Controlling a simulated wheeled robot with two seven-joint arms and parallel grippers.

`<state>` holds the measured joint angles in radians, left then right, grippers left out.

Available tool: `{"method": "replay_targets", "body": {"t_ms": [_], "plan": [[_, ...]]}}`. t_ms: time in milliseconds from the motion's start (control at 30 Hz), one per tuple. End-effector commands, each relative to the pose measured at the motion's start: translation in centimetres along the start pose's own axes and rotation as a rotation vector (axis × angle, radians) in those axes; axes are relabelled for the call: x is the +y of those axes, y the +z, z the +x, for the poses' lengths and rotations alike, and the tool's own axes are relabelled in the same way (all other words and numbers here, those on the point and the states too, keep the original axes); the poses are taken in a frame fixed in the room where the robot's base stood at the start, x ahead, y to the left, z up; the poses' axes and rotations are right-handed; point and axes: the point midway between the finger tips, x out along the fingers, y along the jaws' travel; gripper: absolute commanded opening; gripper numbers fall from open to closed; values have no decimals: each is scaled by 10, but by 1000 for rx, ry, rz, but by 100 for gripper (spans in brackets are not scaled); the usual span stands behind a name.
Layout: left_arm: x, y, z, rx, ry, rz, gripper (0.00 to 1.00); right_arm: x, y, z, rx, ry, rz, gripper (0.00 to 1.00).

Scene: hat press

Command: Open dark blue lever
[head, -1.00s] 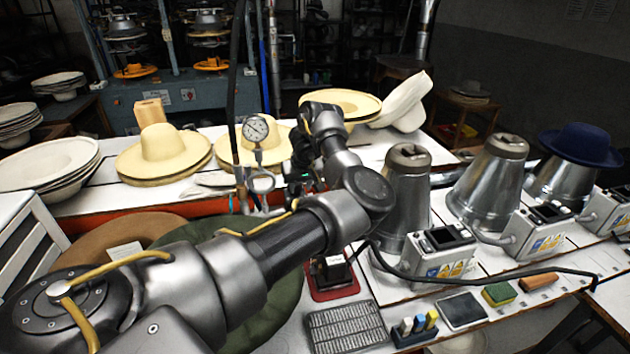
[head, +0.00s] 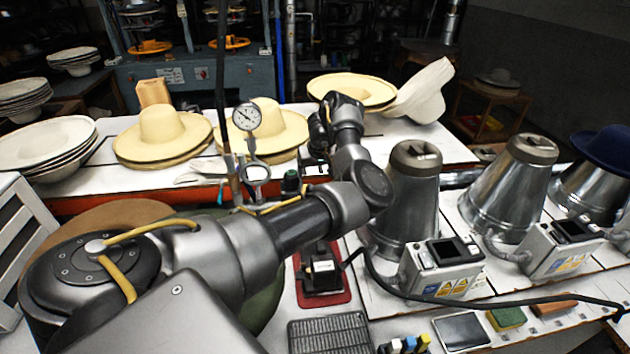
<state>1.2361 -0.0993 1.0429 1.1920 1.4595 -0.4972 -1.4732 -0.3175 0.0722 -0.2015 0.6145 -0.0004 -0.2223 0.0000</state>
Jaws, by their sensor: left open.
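My left arm crosses the picture from the lower left and bends back at its elbow. My left gripper (head: 312,160) is small and dark in the head view, just right of the pressure gauge (head: 247,117). Its jaws are open and I see nothing held between them. A small dark knob-like fitting (head: 291,182) stands below and left of the gripper, close to it in the picture. I cannot make out a dark blue lever for certain; the pipework around the gauge is small and partly behind my arm. My right gripper is not in view.
Straw hats (head: 160,135) sit on the white table behind the pipework. Metal cones (head: 408,200) with control boxes (head: 440,265) stand at the right. A black cable (head: 500,302) runs across the bench. A red mat (head: 326,292) lies in front of my forearm.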

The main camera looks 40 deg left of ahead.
Motion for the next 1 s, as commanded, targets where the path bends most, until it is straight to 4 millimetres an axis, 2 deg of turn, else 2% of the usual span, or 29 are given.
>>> {"method": "replay_targets", "body": {"t_ms": [33, 133, 300, 400, 500, 700, 767, 1000], "plan": [[0, 1, 13, -6, -4, 6, 78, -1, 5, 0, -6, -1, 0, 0], [1, 0, 31, -8, -5, 4, 78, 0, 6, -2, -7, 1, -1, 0], [0, -1, 52, -7, -7, 1, 78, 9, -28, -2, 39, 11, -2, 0], [1, -1, 58, -6, -5, 1, 78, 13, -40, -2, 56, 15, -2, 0], [1, -1, 61, -5, -4, 1, 78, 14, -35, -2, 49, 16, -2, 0], [1, 0, 61, -5, -4, 1, 78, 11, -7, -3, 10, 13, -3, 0], [1, -1, 61, -5, -4, 1, 73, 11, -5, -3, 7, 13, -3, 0], [1, -1, 61, -5, -5, 0, 42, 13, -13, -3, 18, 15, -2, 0]]}}
